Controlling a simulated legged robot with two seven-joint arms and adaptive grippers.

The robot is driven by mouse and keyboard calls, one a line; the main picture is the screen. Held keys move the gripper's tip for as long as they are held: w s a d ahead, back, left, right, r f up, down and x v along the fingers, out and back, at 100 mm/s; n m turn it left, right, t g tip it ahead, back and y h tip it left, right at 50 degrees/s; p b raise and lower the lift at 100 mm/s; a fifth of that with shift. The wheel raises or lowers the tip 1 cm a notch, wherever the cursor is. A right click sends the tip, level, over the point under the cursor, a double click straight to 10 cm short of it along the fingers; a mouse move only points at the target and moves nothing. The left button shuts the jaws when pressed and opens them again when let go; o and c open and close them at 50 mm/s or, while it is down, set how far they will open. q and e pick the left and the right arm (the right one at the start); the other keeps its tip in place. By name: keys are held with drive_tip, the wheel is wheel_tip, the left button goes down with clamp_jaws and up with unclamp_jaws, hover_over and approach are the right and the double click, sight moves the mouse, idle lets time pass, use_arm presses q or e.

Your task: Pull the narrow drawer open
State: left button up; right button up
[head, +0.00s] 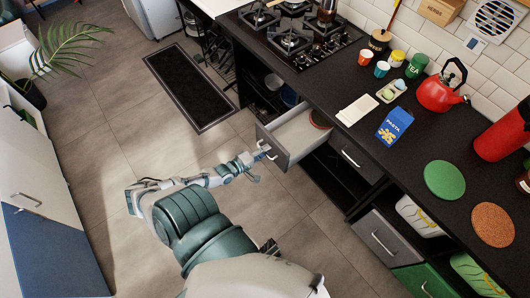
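A narrow grey-fronted drawer (273,146) under the black counter is pulled out over the floor. My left gripper (253,168) is at the drawer's front, close beside the handle. It is small here, and I cannot tell whether its fingers are open or shut, or whether they touch the handle. My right gripper is not in view.
Another drawer front (352,160) is shut to the right. A grey drawer (384,238) and a green one (425,283) stand out further right. The counter holds a red kettle (437,94) and a blue pasta box (394,126). The floor left of the drawer is clear around a dark mat (190,86).

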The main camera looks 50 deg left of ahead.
use_arm(q)
drive_tip(key=shift+f, duration=0.1)
drive_tip(key=v, duration=1.2)
drive_tip(key=shift+a, duration=0.25)
drive_tip(key=shift+d, duration=0.1)
